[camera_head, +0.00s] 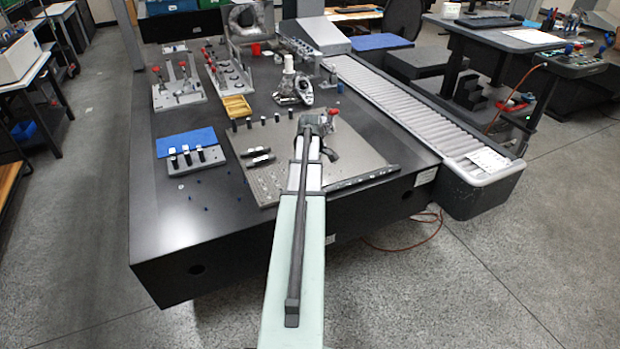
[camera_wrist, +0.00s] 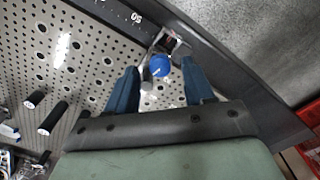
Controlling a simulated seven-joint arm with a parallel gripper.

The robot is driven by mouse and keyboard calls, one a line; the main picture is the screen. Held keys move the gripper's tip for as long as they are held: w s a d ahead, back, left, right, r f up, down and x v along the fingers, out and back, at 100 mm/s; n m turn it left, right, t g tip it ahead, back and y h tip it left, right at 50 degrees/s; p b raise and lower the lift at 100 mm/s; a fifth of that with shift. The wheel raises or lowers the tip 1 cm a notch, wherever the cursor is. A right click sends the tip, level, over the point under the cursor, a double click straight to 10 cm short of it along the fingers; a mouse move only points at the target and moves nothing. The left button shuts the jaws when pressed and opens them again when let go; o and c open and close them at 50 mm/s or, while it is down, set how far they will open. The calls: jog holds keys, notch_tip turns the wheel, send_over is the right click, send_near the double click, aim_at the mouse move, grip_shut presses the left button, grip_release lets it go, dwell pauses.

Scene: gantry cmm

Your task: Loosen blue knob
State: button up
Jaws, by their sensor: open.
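The blue knob (camera_wrist: 160,66) shows in the wrist view, on a small metal fixture (camera_wrist: 172,44) near the edge of the perforated plate. My gripper (camera_wrist: 163,80) is open, with one blue finger on each side of the knob in the picture. Gaps show between the knob and both fingers, and I cannot tell how far the knob is in depth.
Black cylindrical posts (camera_wrist: 53,118) stand on the plate to the left in the wrist view. A roller conveyor (camera_head: 410,112) runs along the right side.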

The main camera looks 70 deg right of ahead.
notch_tip(320, 180, up, 13)
dwell(0.6)
jog(key=shift+w, duration=0.1)
dwell(0.4)
